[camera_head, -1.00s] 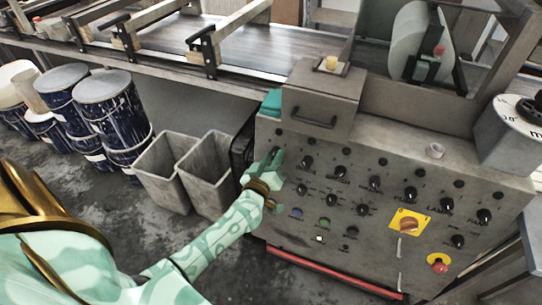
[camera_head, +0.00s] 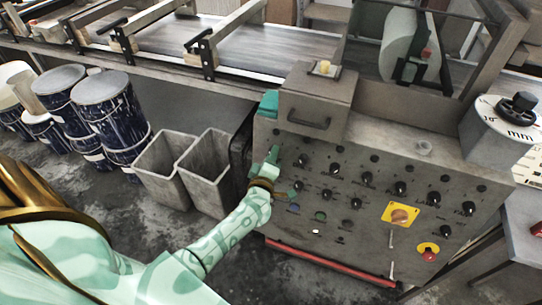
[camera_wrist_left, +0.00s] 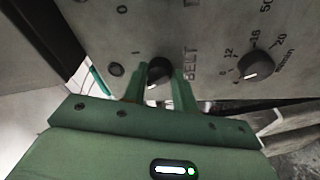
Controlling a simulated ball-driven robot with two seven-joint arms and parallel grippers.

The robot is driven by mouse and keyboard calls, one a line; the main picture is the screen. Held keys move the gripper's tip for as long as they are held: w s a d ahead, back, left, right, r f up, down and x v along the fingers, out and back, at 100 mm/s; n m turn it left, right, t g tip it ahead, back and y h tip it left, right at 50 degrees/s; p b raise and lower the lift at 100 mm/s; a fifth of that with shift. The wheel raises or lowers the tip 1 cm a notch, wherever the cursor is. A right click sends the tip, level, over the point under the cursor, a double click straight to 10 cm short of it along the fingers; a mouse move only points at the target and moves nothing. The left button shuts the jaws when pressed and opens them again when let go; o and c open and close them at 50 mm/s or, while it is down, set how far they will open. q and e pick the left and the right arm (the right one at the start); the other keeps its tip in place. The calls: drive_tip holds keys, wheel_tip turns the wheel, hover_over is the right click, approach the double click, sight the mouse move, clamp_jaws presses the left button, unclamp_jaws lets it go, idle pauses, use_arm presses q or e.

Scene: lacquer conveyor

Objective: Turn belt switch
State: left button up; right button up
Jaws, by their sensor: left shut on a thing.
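The belt switch (camera_wrist_left: 159,71) is a black round knob beside the printed word BELT in the left wrist view. My left gripper (camera_wrist_left: 160,88) has its two green fingers on either side of the knob, shut on it. A light mark shows on the knob's lower edge. The marks 0 and I are printed on the panel near it. In the head view my left gripper (camera_head: 270,160) is at the left end of the grey control panel (camera_head: 375,225), and its hand hides the belt switch there. My right gripper is not in view.
Several other black knobs (camera_head: 400,188) sit on the panel to the right. A yellow-plated rotary switch (camera_head: 400,214) and a red stop button (camera_head: 428,255) are at lower right. Two grey bins (camera_head: 168,165) and blue drums (camera_head: 105,100) stand to the left.

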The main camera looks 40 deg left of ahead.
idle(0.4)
use_arm(q)
drive_tip(key=o, duration=1)
drive_tip(key=shift+c, duration=0.2)
drive_tip(key=p+v, duration=0.3)
drive_tip(key=v, duration=1.3)
drive_tip(key=shift+s+p, duration=0.2)
drive_tip(key=shift+p, duration=0.15)
